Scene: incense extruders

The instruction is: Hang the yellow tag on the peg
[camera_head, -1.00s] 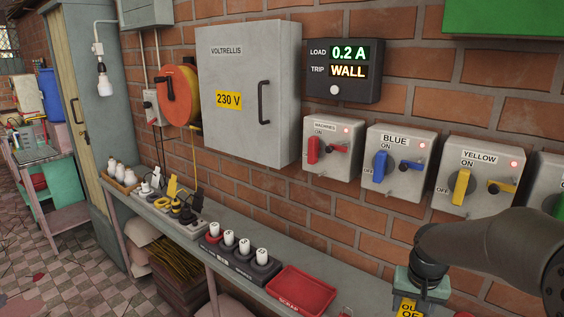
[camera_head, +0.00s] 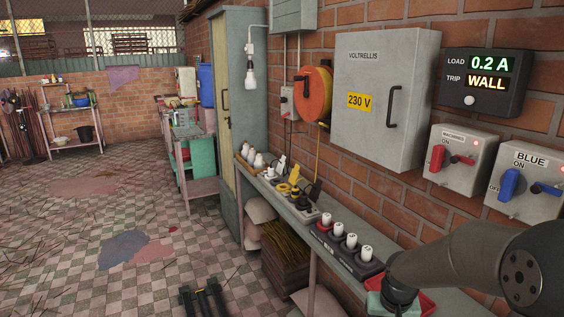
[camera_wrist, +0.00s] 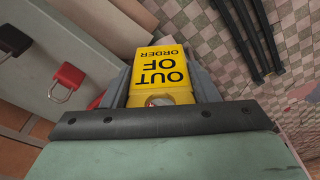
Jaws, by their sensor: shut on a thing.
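The yellow tag (camera_wrist: 160,68) is printed "OUT OF ORDER" and sits between the two grey fingers of my gripper (camera_wrist: 162,90) in the wrist view. The fingers are shut on it, and it is held over the edge of a grey surface with the checkered floor beyond. In the head view my gripper (camera_head: 393,303) is low at the right, over the bench by the red tray, and mostly cut off by the frame. The tag does not show there. I cannot make out the peg in either view.
A red padlock (camera_wrist: 68,78) lies on the grey surface in the wrist view. The bench (camera_head: 300,212) carries sockets and white plugs. The red tray (camera_head: 426,303) is partly behind my arm. A grey cabinet (camera_head: 380,95) and switch boxes hang on the brick wall. Floor at left is open.

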